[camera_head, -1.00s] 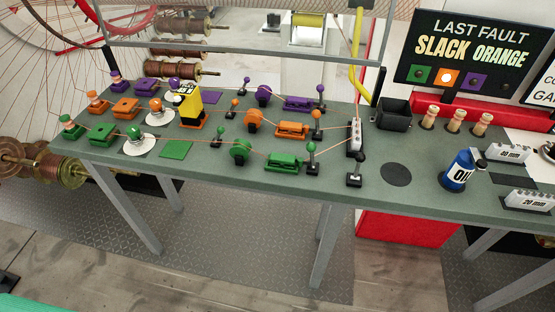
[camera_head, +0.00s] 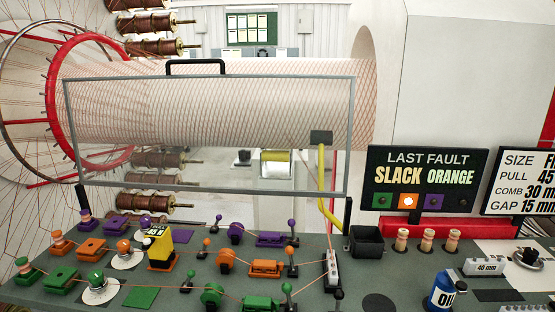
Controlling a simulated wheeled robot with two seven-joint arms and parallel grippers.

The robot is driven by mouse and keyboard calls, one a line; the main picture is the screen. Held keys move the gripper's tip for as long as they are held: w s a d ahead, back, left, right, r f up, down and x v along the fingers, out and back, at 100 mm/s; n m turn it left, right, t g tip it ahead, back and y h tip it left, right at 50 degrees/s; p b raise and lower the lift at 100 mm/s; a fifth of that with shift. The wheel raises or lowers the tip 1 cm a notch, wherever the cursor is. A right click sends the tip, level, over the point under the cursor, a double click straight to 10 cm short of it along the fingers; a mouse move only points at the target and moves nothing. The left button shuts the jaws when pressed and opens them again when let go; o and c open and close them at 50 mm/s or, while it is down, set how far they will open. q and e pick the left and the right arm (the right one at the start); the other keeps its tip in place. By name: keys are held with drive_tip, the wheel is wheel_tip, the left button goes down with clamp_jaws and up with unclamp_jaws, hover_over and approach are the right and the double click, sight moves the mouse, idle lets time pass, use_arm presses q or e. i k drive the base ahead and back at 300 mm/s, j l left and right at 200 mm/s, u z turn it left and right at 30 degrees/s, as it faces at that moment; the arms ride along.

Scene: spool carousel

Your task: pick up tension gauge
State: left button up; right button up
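A yellow block-shaped device with a dark top face (camera_head: 159,248), which looks like the tension gauge, stands upright on the left part of the workbench (camera_head: 212,288). It is in the orange row, between a white disc with an orange knob (camera_head: 126,259) and the orange parts to its right. An orange piece shows at its foot. Whether a thread passes through it is too small to tell. Neither of my grippers is in the view.
A grey framed guard with a black handle (camera_head: 195,66) stands behind the bench parts. Green, orange and purple pegs and blocks crowd around the yellow device.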

sight(158, 250)
drive_tip(key=i+u, duration=0.15)
drive_tip(key=u, duration=0.3)
drive_tip(key=i+j+u, duration=0.1)
drive_tip(key=u, duration=0.3)
